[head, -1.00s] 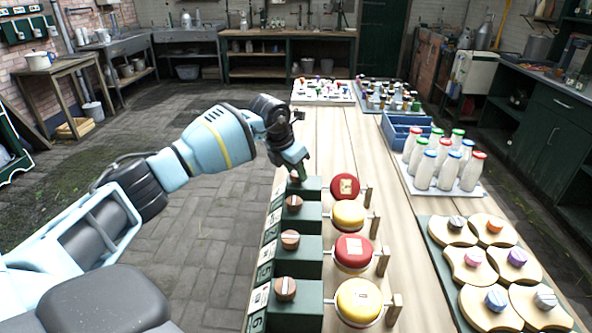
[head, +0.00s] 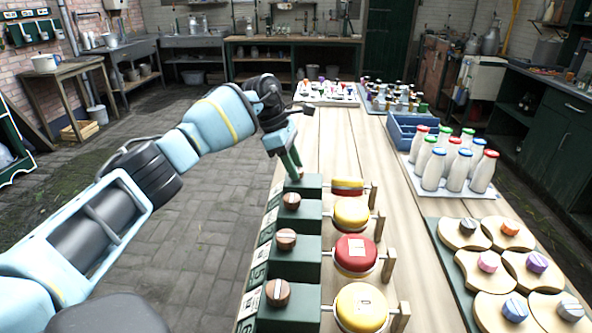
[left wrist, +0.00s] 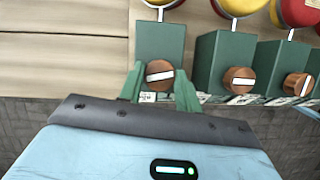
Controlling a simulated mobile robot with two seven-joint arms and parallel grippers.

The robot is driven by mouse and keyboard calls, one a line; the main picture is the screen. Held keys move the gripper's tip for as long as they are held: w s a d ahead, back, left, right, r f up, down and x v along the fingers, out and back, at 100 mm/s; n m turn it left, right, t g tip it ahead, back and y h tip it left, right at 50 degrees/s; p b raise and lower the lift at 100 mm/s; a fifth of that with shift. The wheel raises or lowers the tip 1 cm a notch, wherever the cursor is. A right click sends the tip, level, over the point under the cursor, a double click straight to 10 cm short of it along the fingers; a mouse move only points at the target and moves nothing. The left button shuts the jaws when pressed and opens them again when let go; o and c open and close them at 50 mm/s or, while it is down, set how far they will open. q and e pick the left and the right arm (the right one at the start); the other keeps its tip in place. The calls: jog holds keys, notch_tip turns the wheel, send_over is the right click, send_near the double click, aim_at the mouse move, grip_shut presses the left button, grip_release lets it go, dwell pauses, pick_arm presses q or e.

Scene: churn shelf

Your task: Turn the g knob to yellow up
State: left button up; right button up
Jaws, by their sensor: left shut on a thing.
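A row of green boxes with round wooden knobs runs along the left edge of the bench. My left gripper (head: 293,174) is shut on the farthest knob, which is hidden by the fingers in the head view. In the left wrist view, this knob (left wrist: 160,75) sits between the green fingers, its white bar slightly tilted. The disc (head: 348,187) beside its box is edge-on, partly turned, with yellow and some red showing. The other knobs (head: 291,201) stand free. I cannot read which label is g. My right gripper is not in view.
The nearer discs are yellow (head: 351,214), red (head: 356,254) and yellow (head: 361,307). Milk bottles (head: 459,165) stand on a white tray to the right, near a blue crate (head: 409,128). Wooden discs with coloured knobs (head: 488,262) lie at front right. The bench middle is clear.

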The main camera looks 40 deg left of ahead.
pick_arm(q)
jog(key=shift+f+m+g+b, duration=0.1)
jog(key=shift+m+g+b, duration=0.65)
jog(key=shift+m, duration=0.75)
jog(key=o, duration=1)
jog(key=v, duration=0.6)
jog(key=shift+b, duration=0.35)
jog(key=shift+v, duration=1)
jog(key=shift+f, duration=0.1)
